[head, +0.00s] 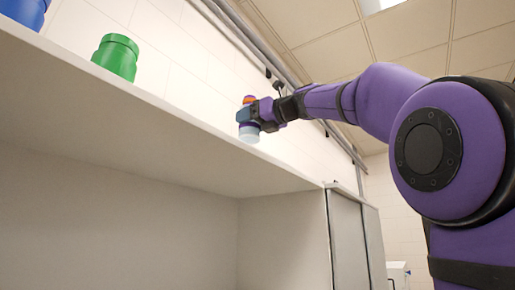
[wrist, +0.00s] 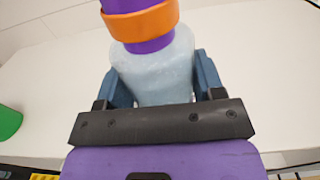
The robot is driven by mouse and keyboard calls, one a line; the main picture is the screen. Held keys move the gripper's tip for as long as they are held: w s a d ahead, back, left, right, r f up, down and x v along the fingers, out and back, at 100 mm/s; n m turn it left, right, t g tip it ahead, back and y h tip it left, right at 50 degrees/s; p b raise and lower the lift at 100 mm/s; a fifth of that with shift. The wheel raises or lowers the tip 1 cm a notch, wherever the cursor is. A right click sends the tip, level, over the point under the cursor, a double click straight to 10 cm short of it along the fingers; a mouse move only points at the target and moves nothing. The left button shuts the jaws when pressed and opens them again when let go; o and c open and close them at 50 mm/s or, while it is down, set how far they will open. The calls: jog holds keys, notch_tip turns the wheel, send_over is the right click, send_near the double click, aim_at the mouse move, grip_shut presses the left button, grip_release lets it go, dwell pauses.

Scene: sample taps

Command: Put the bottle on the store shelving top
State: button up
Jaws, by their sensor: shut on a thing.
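The bottle (wrist: 155,72) has a pale, cloudy body, a purple neck and an orange ring. My gripper (wrist: 160,85) is shut on its body, one blue finger on each side. In the head view the upright bottle (head: 249,136) is at the top edge of the store shelving (head: 150,112), toward its right end. Its pale base shows just above the edge line; I cannot tell whether it touches the top. The white shelving top (wrist: 255,95) spreads around the bottle in the wrist view.
A green container (head: 116,58) and a blue one (head: 24,12) stand on the shelving top to the left. A green thing (wrist: 8,122) also shows at the wrist view's left edge. The top looks clear around the bottle. A wall with pipes is behind.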

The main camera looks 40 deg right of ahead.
jog(key=w+d, duration=0.1)
jog(key=d, duration=0.1)
jog(key=w+d, duration=0.3)
jog(key=d, duration=0.1)
jog(key=shift+w+f, duration=0.25)
jog(key=shift+f, duration=0.1)
jog(key=shift+w+d+f, duration=0.15)
jog(key=shift+d+f, duration=0.1)
jog(key=shift+a+f, duration=0.15)
jog(key=shift+f, duration=1.35)
jog(key=shift+f, duration=0.1)
jog(key=o, duration=1.1)
jog(key=shift+o, duration=0.2)
